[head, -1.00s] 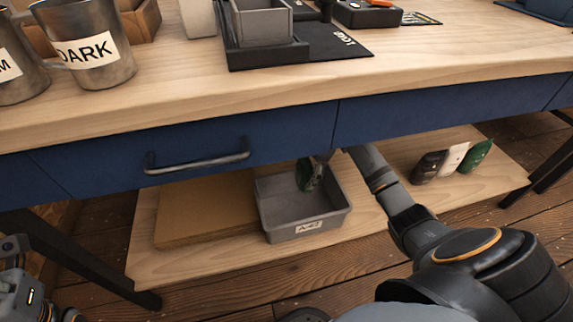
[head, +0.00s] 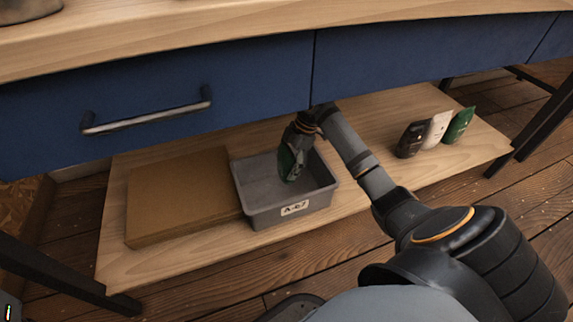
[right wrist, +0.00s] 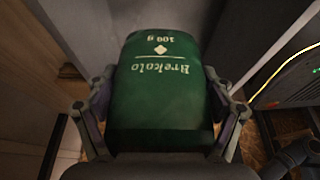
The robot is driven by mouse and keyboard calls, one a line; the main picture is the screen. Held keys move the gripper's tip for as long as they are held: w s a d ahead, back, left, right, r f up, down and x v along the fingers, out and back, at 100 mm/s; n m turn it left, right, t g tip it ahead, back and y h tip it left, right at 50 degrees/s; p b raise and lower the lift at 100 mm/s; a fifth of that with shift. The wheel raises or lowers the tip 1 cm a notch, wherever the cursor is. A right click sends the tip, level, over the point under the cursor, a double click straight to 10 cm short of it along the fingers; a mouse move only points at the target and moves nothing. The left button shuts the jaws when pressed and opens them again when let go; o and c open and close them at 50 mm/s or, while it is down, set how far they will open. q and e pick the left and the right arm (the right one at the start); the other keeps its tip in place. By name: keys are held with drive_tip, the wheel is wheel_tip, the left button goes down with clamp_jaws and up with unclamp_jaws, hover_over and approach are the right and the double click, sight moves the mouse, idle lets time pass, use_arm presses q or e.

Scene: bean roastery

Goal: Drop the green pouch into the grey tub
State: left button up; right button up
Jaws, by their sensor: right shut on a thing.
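The green pouch (head: 291,161) hangs from my right gripper (head: 303,127), over or partly inside the grey tub (head: 262,212). I cannot tell whether it touches the tub floor. In the right wrist view the green pouch (right wrist: 160,90), with white lettering, sits between both fingers of my right gripper (right wrist: 162,112), which is shut on it. The grey tub stands on the low wooden shelf and has a white label on its front. Another green pouch (head: 459,126) stands at the shelf's right part. My left gripper is not in view.
A flat brown box (head: 180,190) lies left of the tub. A black pouch (head: 411,140) and a white pouch (head: 437,129) stand beside the other green one. The blue drawer front (head: 250,85) overhangs the shelf (head: 375,190). A dark table leg (head: 550,120) stands at right.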

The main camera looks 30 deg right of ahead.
drive_tip(key=o, duration=1.2)
drive_tip(key=shift+r, duration=0.1)
drive_tip(key=v, duration=1.2)
